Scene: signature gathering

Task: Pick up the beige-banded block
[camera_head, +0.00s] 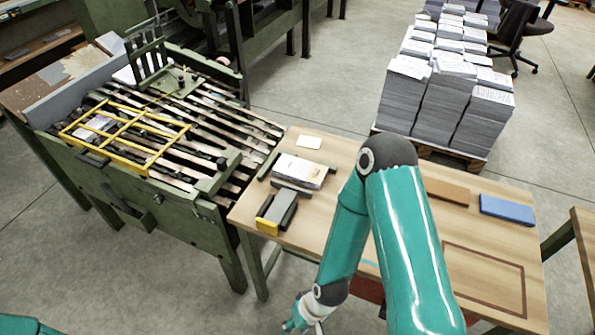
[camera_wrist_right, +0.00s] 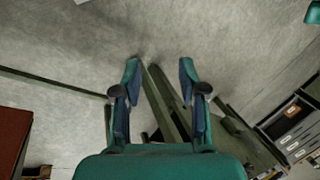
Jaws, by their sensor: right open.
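A white paper block with a beige band (camera_head: 300,171) lies on the wooden table (camera_head: 330,150), near its left side, between dark guide bars. My right gripper shows only partly at the bottom of the head view (camera_head: 300,322), well below and apart from the block, in front of the table. In the right wrist view the right gripper (camera_wrist_right: 159,72) is open with nothing between its fingers, over grey floor. The block does not show in the wrist view. My left gripper is not in view.
A grey and yellow fixture (camera_head: 277,212) stands near the block. A tan piece (camera_head: 447,191) and a blue block (camera_head: 507,209) lie at the table's right. A green machine (camera_head: 190,210) adjoins the left. Paper stacks (camera_head: 435,95) stand behind.

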